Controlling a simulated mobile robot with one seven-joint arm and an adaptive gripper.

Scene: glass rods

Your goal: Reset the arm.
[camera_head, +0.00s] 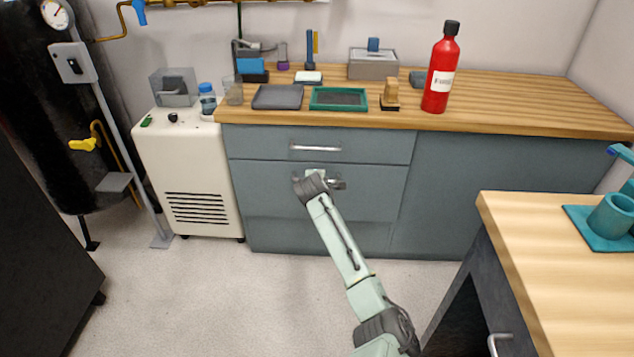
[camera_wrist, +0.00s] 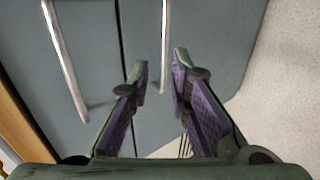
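My gripper (camera_wrist: 160,66) is in front of the grey-blue drawer cabinet in the wrist view. Its two purple-padded fingers stand apart with nothing held. The metal handle of the middle drawer (camera_wrist: 165,40) shows in the gap between the fingertips; I cannot tell how far beyond them it lies. The upper drawer's handle (camera_wrist: 66,60) is to the left of the fingers. In the head view my arm reaches out low from the bottom right, and my gripper (camera_head: 325,182) is at the middle drawer (camera_head: 378,190), partly hiding its handle. The drawers look flush with the cabinet front.
A wooden counter (camera_head: 530,105) above holds a red bottle (camera_head: 440,75), a green-rimmed tray (camera_head: 338,99) and several small items. A white unit (camera_head: 190,165) stands left of the cabinet. A wooden table (camera_head: 545,270) is close at the right. The floor between is clear.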

